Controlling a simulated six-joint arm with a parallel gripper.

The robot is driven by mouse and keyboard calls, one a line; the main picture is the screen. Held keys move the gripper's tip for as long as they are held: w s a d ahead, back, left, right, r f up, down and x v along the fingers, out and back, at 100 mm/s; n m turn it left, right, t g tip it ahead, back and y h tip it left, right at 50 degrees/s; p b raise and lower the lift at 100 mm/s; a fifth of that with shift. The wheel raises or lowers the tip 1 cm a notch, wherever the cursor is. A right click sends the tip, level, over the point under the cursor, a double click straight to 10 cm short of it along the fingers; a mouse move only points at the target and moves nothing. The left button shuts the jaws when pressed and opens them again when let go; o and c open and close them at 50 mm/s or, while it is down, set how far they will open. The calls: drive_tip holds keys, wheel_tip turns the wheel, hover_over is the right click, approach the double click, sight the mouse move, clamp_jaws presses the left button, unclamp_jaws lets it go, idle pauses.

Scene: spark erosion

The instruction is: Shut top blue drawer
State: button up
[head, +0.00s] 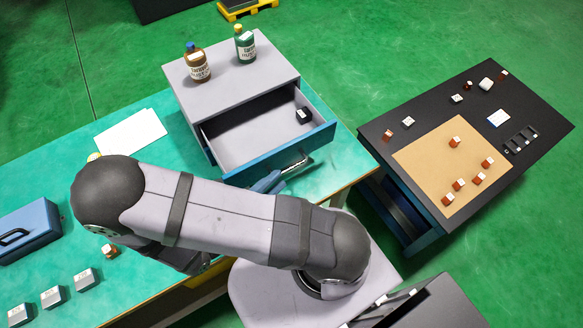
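A grey cabinet (232,75) stands on the green-topped bench. Its drawer (247,134) with a blue front (312,143) is pulled well out, and a silver bar handle (296,166) shows on that front. A small black item (304,115) lies inside near the drawer's right corner. My arm crosses in front of the bench, below the drawer in the picture. It hides part of the area by the drawer's front left. A small blue-grey shape by the handle is unclear.
Two bottles, brown (198,66) and green (245,46), stand on the cabinet. A blue toolbox (28,231), paper (130,134) and several grey blocks are on the bench (332,178). A black table (530,105) at right carries small parts; blue drawers (425,242) sit beneath it.

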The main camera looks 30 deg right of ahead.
sight(292, 167)
drive_tip(key=shift+p+x, duration=1.05)
drive_tip(key=shift+x, duration=2.6)
drive_tip(key=shift+s, duration=0.1)
clamp_jaws()
